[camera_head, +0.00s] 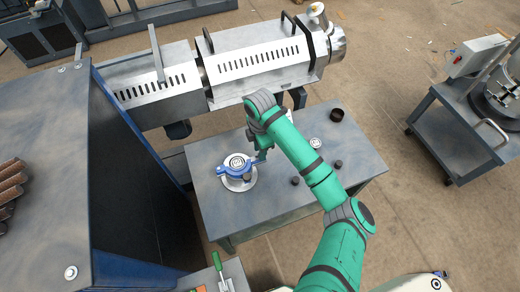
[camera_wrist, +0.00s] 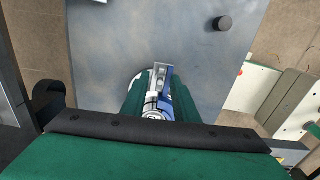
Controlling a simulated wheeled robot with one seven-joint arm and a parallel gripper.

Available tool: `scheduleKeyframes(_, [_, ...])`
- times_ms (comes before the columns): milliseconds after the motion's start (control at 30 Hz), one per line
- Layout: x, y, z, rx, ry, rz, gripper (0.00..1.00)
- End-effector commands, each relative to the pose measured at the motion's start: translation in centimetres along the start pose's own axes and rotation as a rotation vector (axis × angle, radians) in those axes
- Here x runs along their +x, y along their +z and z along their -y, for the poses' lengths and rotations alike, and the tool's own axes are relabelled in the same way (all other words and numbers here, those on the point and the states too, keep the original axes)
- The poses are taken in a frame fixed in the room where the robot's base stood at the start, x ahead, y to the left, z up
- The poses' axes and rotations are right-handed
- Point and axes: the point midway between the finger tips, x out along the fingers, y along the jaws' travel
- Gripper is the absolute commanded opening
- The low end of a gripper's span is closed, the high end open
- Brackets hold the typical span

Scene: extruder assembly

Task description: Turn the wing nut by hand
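In the wrist view, part of the blue clamp (camera_wrist: 166,84) shows behind my green and grey gripper parts.
A dark ring (camera_head: 337,115), a pale disc (camera_head: 315,143) and small dark pieces (camera_head: 295,181) lie on the table to the right. The extruder barrel (camera_head: 262,65) stands behind, a blue cabinet (camera_head: 130,170) at left, and a cart (camera_head: 455,135) at right.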

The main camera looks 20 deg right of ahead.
Motion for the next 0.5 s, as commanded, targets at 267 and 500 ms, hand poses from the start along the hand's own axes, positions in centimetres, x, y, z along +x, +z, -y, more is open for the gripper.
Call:
scheduleKeyframes(267, [-1.0, 0.0, -0.1, -0.002, 0.001, 0.000, 0.27])
scheduleKeyframes(500, [-3.1, 0.0, -0.1, -0.001, 0.002, 0.000, 0.27])
